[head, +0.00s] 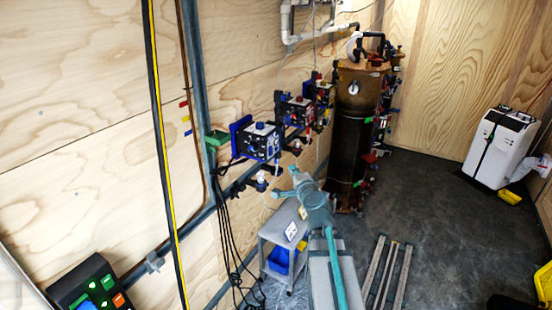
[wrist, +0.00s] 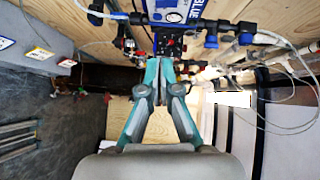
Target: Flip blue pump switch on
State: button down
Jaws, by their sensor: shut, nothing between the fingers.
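The blue pump (head: 262,140) is a boxy unit with a dark front, on a blue bracket on the left plywood wall in the head view. In the head view my arm reaches up below and right of the pump; the fingertips are not clear there.
A brown tank (head: 356,125) stands beyond. A grey cart (head: 283,235) with a blue bin stands below. Black cables hang under the blue pump. Dark pipes and pale tubing cross near the pump in the wrist view.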

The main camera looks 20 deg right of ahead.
dwell(0.3)
jog(key=p, duration=0.2)
send_near(271, 151)
jog(key=w+d+f, duration=0.1)
jog(key=w+d, duration=0.3)
jog(key=d, duration=0.1)
jog(key=shift+w+a+f+p, duration=0.25)
jog(key=shift+w+a+p, duration=0.1)
jog(key=shift+w+a, duration=0.35)
jog(key=shift+w+a+f+p, duration=0.2)
jog(key=shift+w+a+p, duration=0.15)
jog(key=shift+w+a, duration=0.3)
jog(key=shift+f, duration=0.1)
